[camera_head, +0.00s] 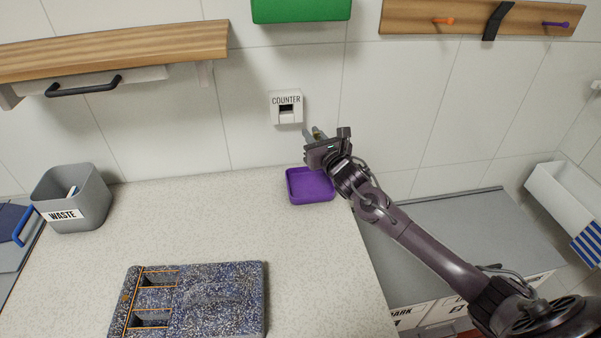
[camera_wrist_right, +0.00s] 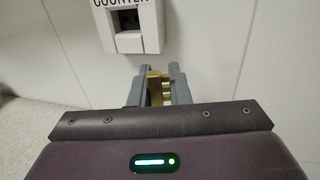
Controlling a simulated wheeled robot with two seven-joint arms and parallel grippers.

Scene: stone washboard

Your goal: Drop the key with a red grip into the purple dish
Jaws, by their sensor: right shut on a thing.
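The purple dish (camera_head: 310,196) stands at the back right of the speckled worktop, near the tiled wall. It looks empty, though my right arm covers part of its right side. My right gripper (camera_head: 313,134) is above the dish's far edge in the picture, its fingers pointing to the wall. It is shut on a small brass-coloured thing (camera_wrist_right: 157,88), seen between the fingers in the right wrist view. No red grip shows, so I cannot confirm that this is the key. My left gripper is not in view.
A white COUNTER box (camera_head: 286,107) is on the wall just beyond my right gripper. A grey WASTE bin (camera_head: 88,202) stands at the left. A speckled stone washboard (camera_head: 215,300) lies at the front. The worktop (camera_head: 210,215) between them is clear.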

